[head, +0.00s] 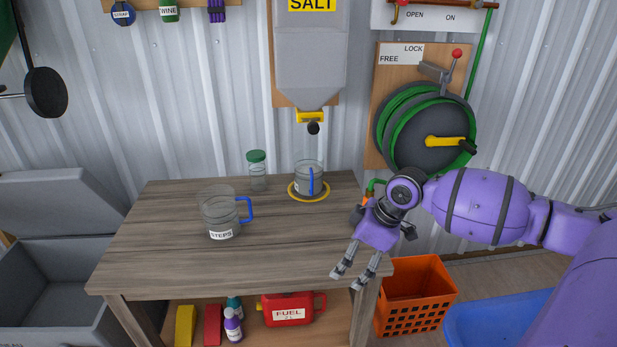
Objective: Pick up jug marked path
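A clear jug (219,212) with a blue handle stands on the left of the wooden table; its label reads STEPS. A second clear jug (300,176) stands at the back under the salt dispenser, on a yellow ring (292,197). Its blue handle faces me, and I cannot read any marking on it. I see no label reading PATH. My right gripper (352,279) is over the table's front right corner, pointing down and to the left. Its fingers are apart with nothing between them, and it is clear of both jugs. My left gripper is not in view.
A green-lidded jar (258,171) stands between the jugs. The salt dispenser (310,60) hangs above the back jug. A hose reel (425,128) is on the wall behind my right arm. An orange crate (412,299) sits right of the table (160,250). The table's front is clear.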

